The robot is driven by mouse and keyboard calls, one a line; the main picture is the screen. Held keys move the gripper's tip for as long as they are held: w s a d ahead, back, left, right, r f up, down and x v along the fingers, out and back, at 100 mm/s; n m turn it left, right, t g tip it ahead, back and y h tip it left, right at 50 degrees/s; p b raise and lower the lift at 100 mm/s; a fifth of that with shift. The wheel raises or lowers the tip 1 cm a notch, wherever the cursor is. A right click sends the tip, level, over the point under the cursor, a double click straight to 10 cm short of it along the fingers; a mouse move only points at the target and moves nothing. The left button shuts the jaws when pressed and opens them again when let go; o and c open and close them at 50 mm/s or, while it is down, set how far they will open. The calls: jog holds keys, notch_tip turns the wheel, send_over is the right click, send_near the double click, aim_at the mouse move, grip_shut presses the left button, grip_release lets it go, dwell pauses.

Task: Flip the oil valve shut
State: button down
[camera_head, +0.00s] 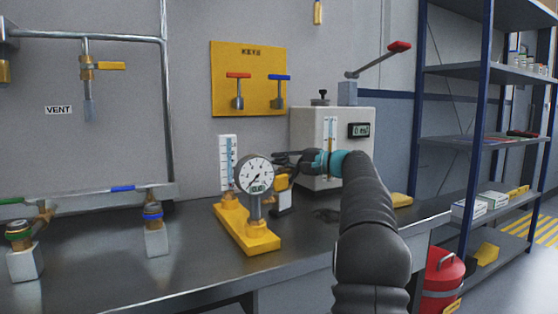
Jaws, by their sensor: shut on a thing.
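A small valve with a yellow handle (281,183) stands just behind the round pressure gauge (254,174) on the bench. I take it for the oil valve, but no label on it is readable. The gauge stands on a yellow base (246,230). My gripper (283,160) reaches in from the right, behind the gauge and at the top of the yellow handle. It is shut on what appears to be this handle. The exact contact is small and partly hidden by the gauge and the dark fingers.
A pale box (308,130) with a display and a red-tipped lever (398,47) stands behind my arm. Blue- and green-handled valves stand at left on the steel bench (200,275). A key board (246,62) hangs on the wall. A shelf rack (478,130) and red can (442,275) are at right.

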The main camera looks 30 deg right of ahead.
jog(key=c, duration=1.3)
grip_release()
jog(key=shift+d+f, duration=0.1)
jog(key=shift+d, duration=0.05)
jog(key=shift+o, duration=0.2)
jog(key=shift+a, duration=0.2)
jog(key=v, duration=1.2)
jog(key=shift+w, duration=0.1)
